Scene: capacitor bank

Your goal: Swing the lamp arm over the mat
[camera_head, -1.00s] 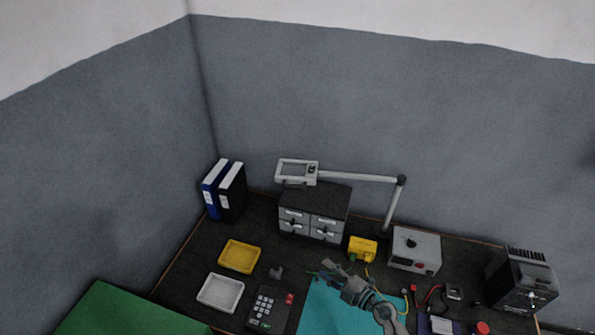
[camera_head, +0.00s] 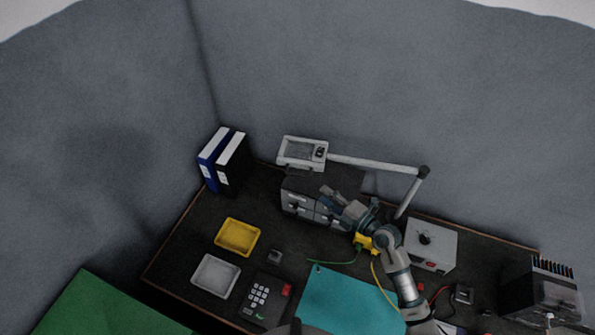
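The lamp is a pale, flat rectangular head (camera_head: 302,152) on a thin grey arm (camera_head: 375,164). The arm runs right to a dark joint on a slanted post (camera_head: 412,192). The head hangs above the drawer cabinet, left of and behind the mat. The teal mat (camera_head: 345,303) lies at the front middle of the bench. My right gripper (camera_head: 324,204) is in front of the drawer cabinet, below the lamp arm in the picture. Its fingers look apart and empty, and it does not appear to touch the lamp. My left gripper is not in view.
A dark drawer cabinet (camera_head: 298,204) stands beneath the lamp head. A grey box with a knob (camera_head: 430,246) stands right of the lamp post. A yellow device (camera_head: 363,243) is partly behind my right arm. Yellow (camera_head: 237,237) and white (camera_head: 215,275) trays lie left.

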